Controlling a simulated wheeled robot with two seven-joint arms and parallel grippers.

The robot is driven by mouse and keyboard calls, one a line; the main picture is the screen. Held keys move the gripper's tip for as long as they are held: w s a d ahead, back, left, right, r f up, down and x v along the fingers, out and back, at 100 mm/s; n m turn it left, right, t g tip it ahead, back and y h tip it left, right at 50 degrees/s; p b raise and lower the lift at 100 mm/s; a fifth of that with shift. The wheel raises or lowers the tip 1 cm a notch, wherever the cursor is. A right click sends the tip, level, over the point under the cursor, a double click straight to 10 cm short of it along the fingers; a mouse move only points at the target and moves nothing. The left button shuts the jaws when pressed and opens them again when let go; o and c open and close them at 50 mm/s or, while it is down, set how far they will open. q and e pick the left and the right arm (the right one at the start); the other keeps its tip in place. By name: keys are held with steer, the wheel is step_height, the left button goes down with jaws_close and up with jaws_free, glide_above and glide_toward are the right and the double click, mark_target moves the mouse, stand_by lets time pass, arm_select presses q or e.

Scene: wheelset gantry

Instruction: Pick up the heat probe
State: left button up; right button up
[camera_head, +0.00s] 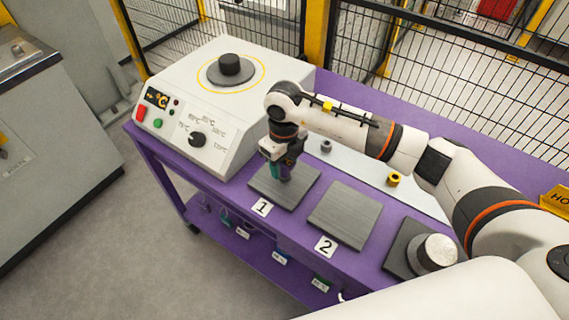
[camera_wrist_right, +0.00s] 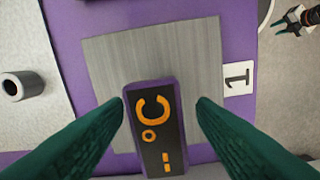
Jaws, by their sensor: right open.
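The heat probe (camera_wrist_right: 154,130) is a purple block with a black face and orange °C display. In the right wrist view it shows at the lower middle, over grey plate 1 (camera_wrist_right: 110,60). My right gripper (camera_head: 275,160) has green fingers and points down over plate 1 (camera_head: 265,187). In the wrist view its two fingers (camera_wrist_right: 160,100) are open, one on each side of the probe, with a gap at the right finger. In the head view the gripper mostly hides the probe. A small gripper with green tips, seemingly my left one (camera_wrist_right: 290,20), shows at the wrist view's top right; its opening is too small to judge.
A white heater unit (camera_head: 190,110) with a dial and round black top stands left on the purple table (camera_head: 345,85). Plate 2 (camera_head: 345,215) is bare. A silver cylinder (camera_head: 437,250) stands on a dark plate at right. Small rings (camera_head: 393,180) lie behind. Mesh fencing runs behind.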

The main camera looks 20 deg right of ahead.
steer(key=shift+f, duration=0.7)
jaws_close()
steer(key=shift+r, duration=0.1)
